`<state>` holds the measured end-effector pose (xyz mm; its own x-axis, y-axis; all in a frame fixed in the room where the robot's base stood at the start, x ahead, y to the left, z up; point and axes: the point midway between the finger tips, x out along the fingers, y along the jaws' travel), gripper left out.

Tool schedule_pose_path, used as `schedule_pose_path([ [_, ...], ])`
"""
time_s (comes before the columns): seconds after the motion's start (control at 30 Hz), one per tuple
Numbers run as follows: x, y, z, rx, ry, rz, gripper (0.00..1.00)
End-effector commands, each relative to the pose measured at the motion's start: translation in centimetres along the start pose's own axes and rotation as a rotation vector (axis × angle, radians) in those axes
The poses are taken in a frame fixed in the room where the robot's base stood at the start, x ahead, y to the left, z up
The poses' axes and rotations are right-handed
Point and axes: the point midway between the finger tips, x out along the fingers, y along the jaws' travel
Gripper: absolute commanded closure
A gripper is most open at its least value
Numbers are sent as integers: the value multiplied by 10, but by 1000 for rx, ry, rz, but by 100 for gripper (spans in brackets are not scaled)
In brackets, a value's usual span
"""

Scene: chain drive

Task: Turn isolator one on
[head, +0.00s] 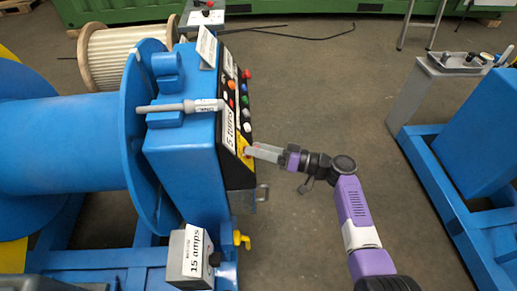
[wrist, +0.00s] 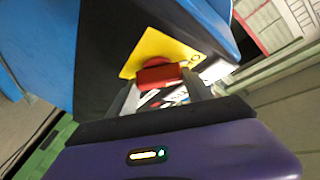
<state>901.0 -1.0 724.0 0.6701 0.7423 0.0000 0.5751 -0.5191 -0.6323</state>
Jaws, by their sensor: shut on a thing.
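The isolator is a red rotary handle (wrist: 160,75) on a yellow plate (wrist: 172,48), seen close up in the wrist view. In the head view the yellow plate (head: 243,146) sits low on the black control panel of the blue machine, and the handle is hidden by my gripper. My gripper (head: 252,150) reaches in from the right. In the wrist view my gripper (wrist: 165,88) has one finger on each side of the red handle, shut on it. I cannot read an isolator number or the handle's on or off marking.
Above the isolator, the black panel (head: 238,165) carries several coloured buttons and a white "15 amps" label (head: 229,128). A grey box (head: 190,256) and a yellow valve handle (head: 241,239) are below. Another blue machine (head: 482,135) stands at right. The floor between is clear.

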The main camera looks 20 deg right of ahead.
Motion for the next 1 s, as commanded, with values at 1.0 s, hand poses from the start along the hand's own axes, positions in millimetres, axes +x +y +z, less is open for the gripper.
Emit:
schedule_pose_path([
  [1.0,0,-8,-6,508,-2,362,81],
])
